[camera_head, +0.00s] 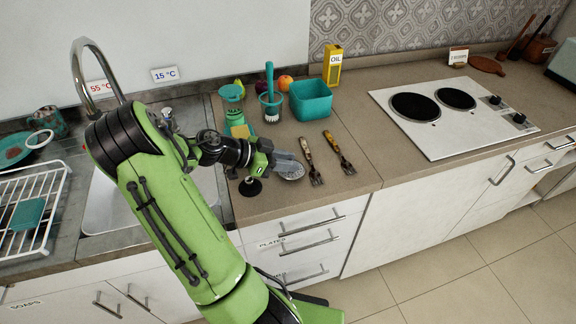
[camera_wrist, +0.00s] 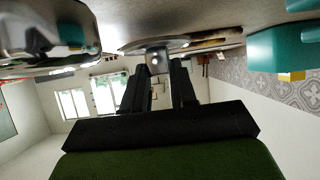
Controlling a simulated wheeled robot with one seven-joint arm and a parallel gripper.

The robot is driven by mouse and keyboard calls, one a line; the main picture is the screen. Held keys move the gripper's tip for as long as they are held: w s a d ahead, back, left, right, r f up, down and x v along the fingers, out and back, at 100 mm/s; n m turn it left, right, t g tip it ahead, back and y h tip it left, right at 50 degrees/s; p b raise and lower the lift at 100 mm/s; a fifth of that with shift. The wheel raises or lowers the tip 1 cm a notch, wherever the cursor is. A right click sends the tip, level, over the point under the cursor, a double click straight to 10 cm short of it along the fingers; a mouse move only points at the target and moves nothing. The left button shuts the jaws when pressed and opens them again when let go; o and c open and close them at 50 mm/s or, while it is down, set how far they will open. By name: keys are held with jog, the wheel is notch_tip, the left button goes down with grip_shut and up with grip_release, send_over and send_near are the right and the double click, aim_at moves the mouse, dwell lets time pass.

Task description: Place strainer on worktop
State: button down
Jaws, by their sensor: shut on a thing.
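The strainer (camera_head: 291,170) is a grey metal piece with a round perforated head, at the front part of the worktop (camera_head: 335,200) right of the sink. My gripper (camera_head: 272,158) is shut on it, with the head sticking out to the right. In the wrist view my two black fingers (camera_wrist: 158,85) close on the strainer (camera_wrist: 155,46), whose flat head lies close along the worktop surface. I cannot tell whether it touches the worktop. My gripper hides part of its handle.
Two wooden-handled forks (camera_head: 308,160) (camera_head: 340,153) lie just right of the strainer. Behind stand a teal square container (camera_head: 311,101), a cup with a brush (camera_head: 271,105) and a yellow oil box (camera_head: 332,66). The sink (camera_head: 110,205) is left; the hob (camera_head: 450,115) is right. Bare worktop lies in front.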

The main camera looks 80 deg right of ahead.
jog(key=shift+f, duration=0.75)
jog(key=shift+f, duration=0.15)
jog(key=c, duration=0.9)
grip_release()
